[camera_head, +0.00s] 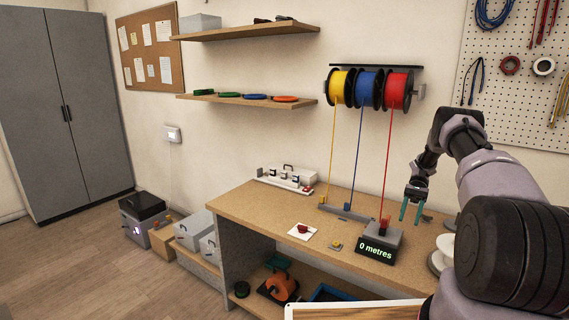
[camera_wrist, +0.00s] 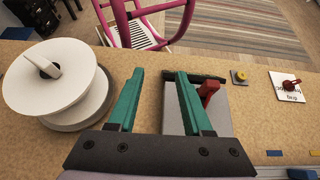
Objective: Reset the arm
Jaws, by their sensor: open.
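My arm reaches in from the right of the head view, with my gripper (camera_head: 411,211) pointing down over the right part of the workbench (camera_head: 258,210). Its two teal fingers are apart, and nothing shows between them. In the wrist view my gripper (camera_wrist: 158,95) is also open, with the bench top below. A grey metering box (camera_head: 381,240) with a display reading "0 metres" stands just left of the gripper in the head view. Its red part (camera_wrist: 208,90) shows beside the right finger in the wrist view.
A white spool (camera_wrist: 57,88) stands left of my gripper in the wrist view. Yellow, blue and red wire reels (camera_head: 368,88) hang on the wall, their wires running down to the bench. A white card (camera_head: 302,231) lies on the bench. A pink chair (camera_wrist: 150,22) stands beyond the edge.

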